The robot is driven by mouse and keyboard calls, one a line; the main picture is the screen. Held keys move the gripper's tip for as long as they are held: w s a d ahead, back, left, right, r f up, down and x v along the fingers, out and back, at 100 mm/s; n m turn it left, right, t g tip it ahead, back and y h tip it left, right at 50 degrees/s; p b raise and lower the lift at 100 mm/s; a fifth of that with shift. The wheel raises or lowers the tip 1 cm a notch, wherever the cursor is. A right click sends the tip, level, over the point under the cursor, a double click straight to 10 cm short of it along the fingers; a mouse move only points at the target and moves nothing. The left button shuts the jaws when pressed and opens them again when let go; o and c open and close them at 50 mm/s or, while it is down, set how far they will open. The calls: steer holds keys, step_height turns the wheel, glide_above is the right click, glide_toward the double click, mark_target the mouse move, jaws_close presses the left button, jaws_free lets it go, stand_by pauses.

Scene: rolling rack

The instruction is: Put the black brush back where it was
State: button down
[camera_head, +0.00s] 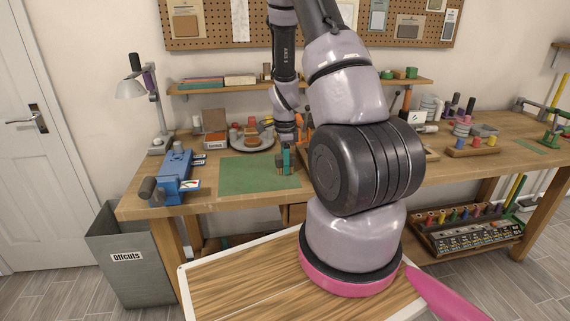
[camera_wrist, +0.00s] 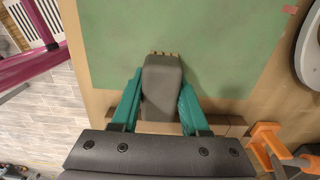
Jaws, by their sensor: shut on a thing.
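My gripper (camera_wrist: 161,82) has its teal fingers on both sides of a dark grey-black block with a row of tan tips at its far end, which looks like the black brush (camera_wrist: 162,75). The fingers are shut on it. In the head view my gripper (camera_head: 287,160) points down at the right part of the green mat (camera_head: 245,174), near its edge. The brush is small and hard to make out there. I cannot tell whether it touches the mat. The mat also fills much of the wrist view (camera_wrist: 220,35).
A round grey plate (camera_head: 268,144) with small items stands behind the mat. A blue tool (camera_head: 175,173) stands to the left, beside a lamp (camera_head: 131,90). In the wrist view an orange clamp-like thing (camera_wrist: 268,140) is at the lower right. The left half of the mat is clear.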

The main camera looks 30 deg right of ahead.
steer(key=shift+f, duration=0.2)
steer(key=shift+c, duration=2)
jaws_free()
steer(key=shift+r, duration=0.15)
step_height(320, 180, up, 12)
steer(key=shift+f, duration=0.1)
steer(key=s+a+r+n+t, duration=0.2)
steer(key=a+r+n, duration=0.2)
steer(key=r, duration=0.6)
steer(key=s+a+r+n+t+y, duration=0.1)
steer(key=s+a+r+n+t, duration=0.1)
steer(key=s+a+r+n, duration=0.2)
steer(key=s+a+r+n+t+y, duration=0.1)
steer(key=s+a+r+n+t, duration=0.2)
steer(key=s+r+n, duration=0.6)
steer(key=s+a+r, duration=0.2)
steer(key=s+r, duration=0.2)
steer(key=shift+s+a, duration=0.2)
steer(key=shift+s, duration=0.1)
